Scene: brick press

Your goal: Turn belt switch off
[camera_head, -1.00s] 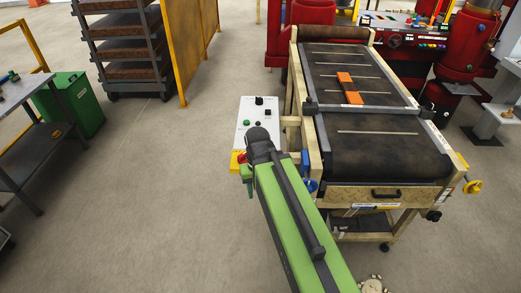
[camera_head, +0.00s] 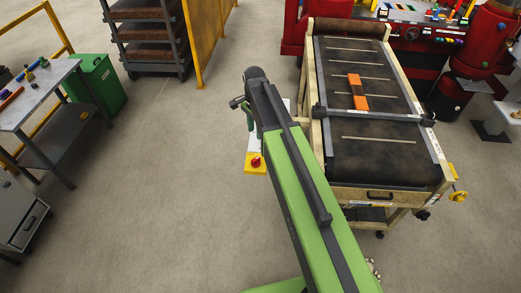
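The white control panel (camera_head: 254,144) stands at the left side of the conveyor and is mostly hidden behind my arm. At its near end a red knob on a yellow base (camera_head: 255,162) shows. The belt switch cannot be made out in this view.
A yellow hand knob (camera_head: 458,196) sticks out at the conveyor's right. A red machine (camera_head: 410,45) stands behind it. At the left are a grey workbench (camera_head: 45,95), a green bin (camera_head: 98,85) and a rack (camera_head: 150,40). The floor between is clear.

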